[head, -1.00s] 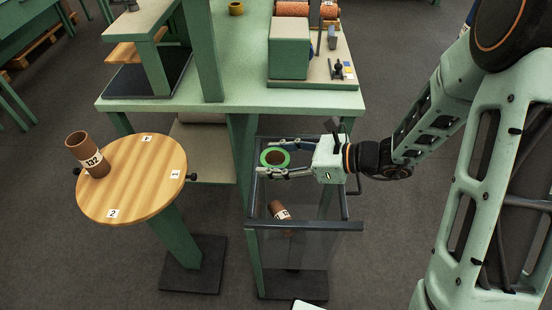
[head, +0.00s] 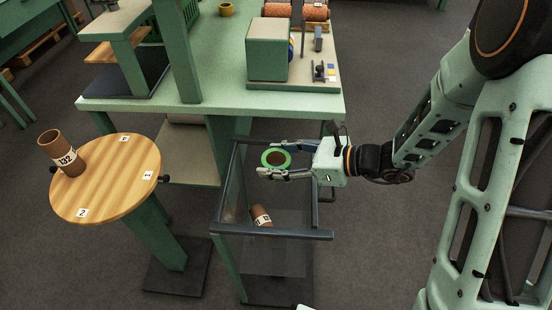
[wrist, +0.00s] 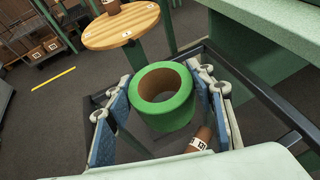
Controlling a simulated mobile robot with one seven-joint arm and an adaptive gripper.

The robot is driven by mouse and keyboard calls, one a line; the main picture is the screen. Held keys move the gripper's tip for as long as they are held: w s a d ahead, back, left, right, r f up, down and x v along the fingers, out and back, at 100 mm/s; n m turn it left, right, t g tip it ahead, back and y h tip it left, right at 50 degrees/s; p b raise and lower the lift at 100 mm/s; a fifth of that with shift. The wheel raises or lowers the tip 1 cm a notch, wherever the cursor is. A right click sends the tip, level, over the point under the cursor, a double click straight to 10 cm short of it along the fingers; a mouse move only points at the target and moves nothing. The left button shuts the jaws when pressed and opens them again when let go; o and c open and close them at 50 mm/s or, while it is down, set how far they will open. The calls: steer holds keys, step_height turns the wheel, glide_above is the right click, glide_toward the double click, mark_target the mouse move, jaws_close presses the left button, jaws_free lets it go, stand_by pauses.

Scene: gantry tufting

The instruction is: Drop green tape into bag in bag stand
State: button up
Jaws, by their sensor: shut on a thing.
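The green tape (head: 288,157) is a green roll with a brown core. My gripper (head: 276,159) is shut on it, one finger on each side. In the wrist view the tape (wrist: 148,116) sits between the two blue finger pads. The bag stand (head: 222,190) is a dark square frame on a post with a clear bag (head: 285,230) hanging from it. The held tape is above the open top of the stand, within the frame as seen from the head. A brown labelled tube (head: 261,216) lies tilted inside the bag.
A round wooden table (head: 120,190) with numbered tags stands at the left, bearing a brown tube marked 132 (head: 58,155). A green workbench (head: 215,105) with machine parts and orange rolls is behind the stand.

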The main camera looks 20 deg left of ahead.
step_height(320, 180, down, 6)
steer(key=b, duration=0.4)
steer(key=shift+r, duration=0.1)
steer(key=o, duration=1.3)
steer(key=v, duration=1.2)
